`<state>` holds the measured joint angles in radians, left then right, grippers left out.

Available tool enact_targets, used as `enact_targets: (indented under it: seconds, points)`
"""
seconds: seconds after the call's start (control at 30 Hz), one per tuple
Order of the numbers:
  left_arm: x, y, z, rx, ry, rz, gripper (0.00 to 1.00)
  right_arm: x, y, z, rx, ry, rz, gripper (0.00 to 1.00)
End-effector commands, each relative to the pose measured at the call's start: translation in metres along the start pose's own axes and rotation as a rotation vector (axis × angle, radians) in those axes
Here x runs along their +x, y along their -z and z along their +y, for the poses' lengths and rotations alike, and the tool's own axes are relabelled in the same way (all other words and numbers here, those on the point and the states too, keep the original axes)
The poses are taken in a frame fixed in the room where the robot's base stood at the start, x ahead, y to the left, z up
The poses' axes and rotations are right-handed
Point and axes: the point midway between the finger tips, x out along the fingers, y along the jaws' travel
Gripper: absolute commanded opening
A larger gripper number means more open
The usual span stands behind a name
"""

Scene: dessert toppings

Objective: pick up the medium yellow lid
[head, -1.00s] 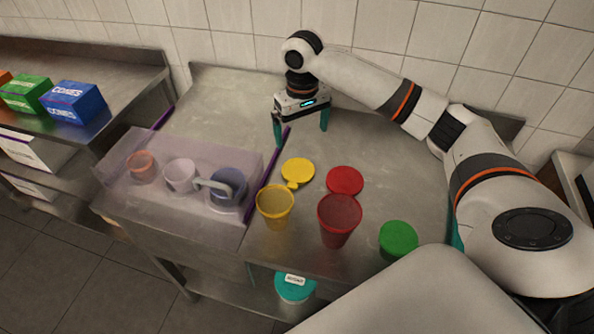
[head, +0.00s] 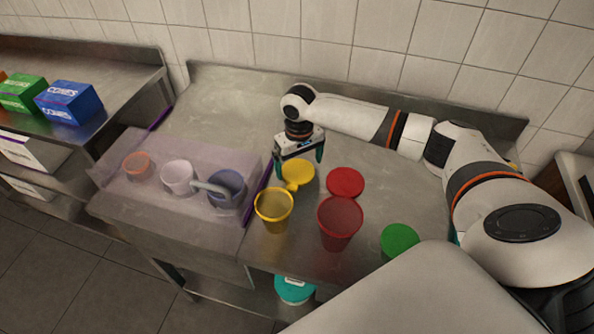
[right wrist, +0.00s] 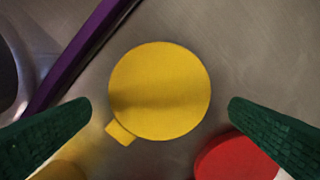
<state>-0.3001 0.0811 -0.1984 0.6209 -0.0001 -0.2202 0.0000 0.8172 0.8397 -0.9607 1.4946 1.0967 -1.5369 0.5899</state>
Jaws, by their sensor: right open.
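The medium yellow lid (head: 299,174) lies flat on the steel table, behind the yellow cup (head: 273,212). In the right wrist view the yellow lid (right wrist: 160,90) is a full disc with a tab at its lower left. My right gripper (head: 298,170) is open above the lid. In the right wrist view its two green fingers (right wrist: 159,112) stand either side of the lid, apart from it. Nothing is between them but the lid below. My left gripper does not show.
The red lid (head: 345,182) lies right of the yellow lid, with the red cup (head: 339,222) in front. A green lid (head: 399,240) is further right. A clear case (head: 150,197) with several tubs and a purple edge (right wrist: 85,52) stands left. The table behind is clear.

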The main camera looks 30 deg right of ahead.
Motion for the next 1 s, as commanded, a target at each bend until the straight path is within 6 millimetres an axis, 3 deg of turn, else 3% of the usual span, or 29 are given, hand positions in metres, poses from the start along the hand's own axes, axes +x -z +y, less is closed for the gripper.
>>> enact_targets:
  seconds: [0.17, 0.4, 0.67, 1.0]
  points:
    - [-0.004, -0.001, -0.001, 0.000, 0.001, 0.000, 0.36, 0.018, 0.001, 0.000, 0.000, 0.000, 0.002, 1.00]
    - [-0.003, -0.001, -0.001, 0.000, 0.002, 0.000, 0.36, 0.021, 0.000, 0.000, 0.000, 0.000, 0.000, 1.00]
    - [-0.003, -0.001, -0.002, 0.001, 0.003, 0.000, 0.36, 0.020, 0.000, 0.000, 0.000, 0.000, 0.000, 0.61]
    - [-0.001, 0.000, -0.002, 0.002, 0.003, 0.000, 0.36, 0.011, -0.001, 0.000, -0.001, -0.002, -0.004, 0.60]
